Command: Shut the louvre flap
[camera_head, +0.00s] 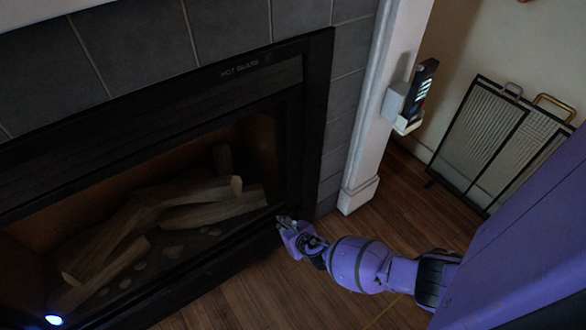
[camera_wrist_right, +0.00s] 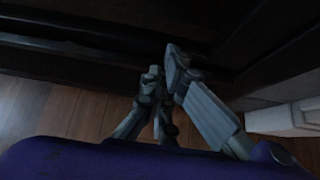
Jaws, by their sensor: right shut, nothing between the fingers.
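The black fireplace (camera_head: 318,120) fills the left of the head view, with "HOT GLASS" on its upper frame. A dark band (camera_head: 205,277) runs along its lower edge below the opening; this looks like the louvre flap, but it is too dark to tell how far open it stands. My right gripper (camera_head: 283,221) is shut and empty at the lower right corner of the fireplace front. In the right wrist view, its fingertips (camera_wrist_right: 163,62) are close together just in front of dark horizontal edges (camera_wrist_right: 90,45); contact cannot be told. My left gripper is out of view.
Logs (camera_head: 215,208) lie inside the fireplace. A white post (camera_head: 365,150) with a small device (camera_head: 423,90) stands right of it. A mesh screen (camera_head: 490,140) leans by the wall. The wooden floor (camera_head: 405,215) is clear around my right arm.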

